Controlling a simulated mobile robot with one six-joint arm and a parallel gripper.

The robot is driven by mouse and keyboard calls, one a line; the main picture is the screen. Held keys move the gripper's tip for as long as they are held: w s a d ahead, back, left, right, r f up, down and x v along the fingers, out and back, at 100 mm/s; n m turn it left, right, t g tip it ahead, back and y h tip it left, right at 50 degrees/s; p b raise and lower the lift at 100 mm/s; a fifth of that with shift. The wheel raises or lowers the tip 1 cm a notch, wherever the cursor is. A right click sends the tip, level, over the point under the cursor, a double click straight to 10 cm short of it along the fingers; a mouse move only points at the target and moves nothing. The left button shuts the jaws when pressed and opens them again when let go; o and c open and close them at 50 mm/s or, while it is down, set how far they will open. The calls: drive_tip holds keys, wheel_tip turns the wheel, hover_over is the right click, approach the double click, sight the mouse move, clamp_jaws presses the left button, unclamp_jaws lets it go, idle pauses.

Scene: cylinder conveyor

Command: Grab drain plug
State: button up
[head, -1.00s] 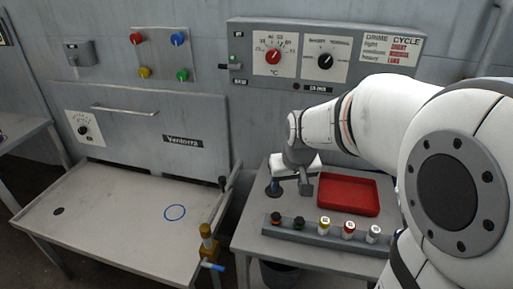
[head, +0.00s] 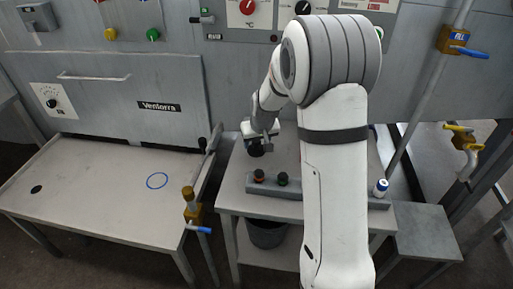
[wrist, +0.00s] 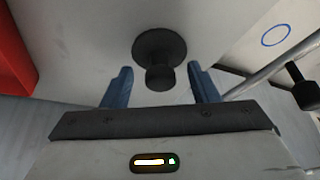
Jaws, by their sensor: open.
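The drain plug (wrist: 160,47) is black, with a wide round disc and a short knob pointing toward my gripper in the wrist view. My gripper (wrist: 160,69) is open, with one blue finger on each side of the knob. The fingertips look apart from the knob; how deep it sits between them is hard to tell. In the head view my gripper (head: 262,139) is over the back left of the small table, and a dark shape just below it appears to be the plug (head: 254,149). A dark drain hole (head: 36,189) shows on the left worktop.
A grey rack (head: 232,187) with several coloured-cap bottles runs along the small table's front. The red tray (wrist: 14,60) is at the wrist view's left edge. A lever with a black knob (wrist: 304,95) stands at right. The left worktop (head: 95,205) bears a blue ring (head: 157,181).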

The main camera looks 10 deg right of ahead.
drive_tip(key=shift+w+f, duration=0.25)
drive_tip(key=shift+f, duration=0.4)
drive_tip(key=shift+c, duration=0.4)
drive_tip(key=shift+s, duration=0.1)
clamp_jaws()
